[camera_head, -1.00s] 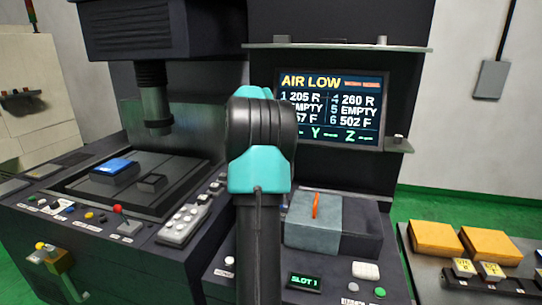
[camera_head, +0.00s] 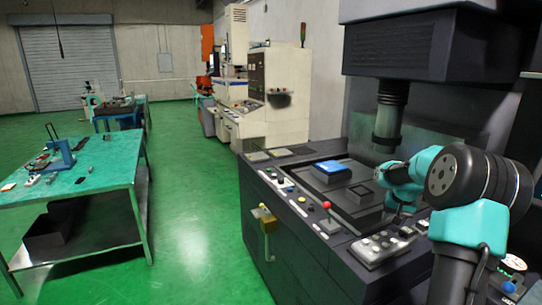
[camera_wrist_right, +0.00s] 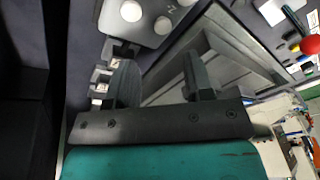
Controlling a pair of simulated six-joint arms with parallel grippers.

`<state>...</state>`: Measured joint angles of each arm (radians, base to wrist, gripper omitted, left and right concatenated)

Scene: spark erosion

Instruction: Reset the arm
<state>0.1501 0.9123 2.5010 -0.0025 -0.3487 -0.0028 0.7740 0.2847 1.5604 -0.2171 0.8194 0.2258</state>
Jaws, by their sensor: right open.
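My right arm (camera_head: 455,200), teal and black, reaches in from the right in the head view and bends over the machine's front. My right gripper (camera_wrist_right: 160,82) shows in the right wrist view with its two dark fingers apart and nothing between them. It is above the machine's panel, near a grey pad with round white buttons (camera_wrist_right: 142,16). In the head view the gripper's fingers are hidden or too small to make out. My left gripper is in neither view.
A spindle (camera_head: 389,120) hangs above. A green-topped table (camera_head: 75,188) stands left. The green floor (camera_head: 200,225) between is clear.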

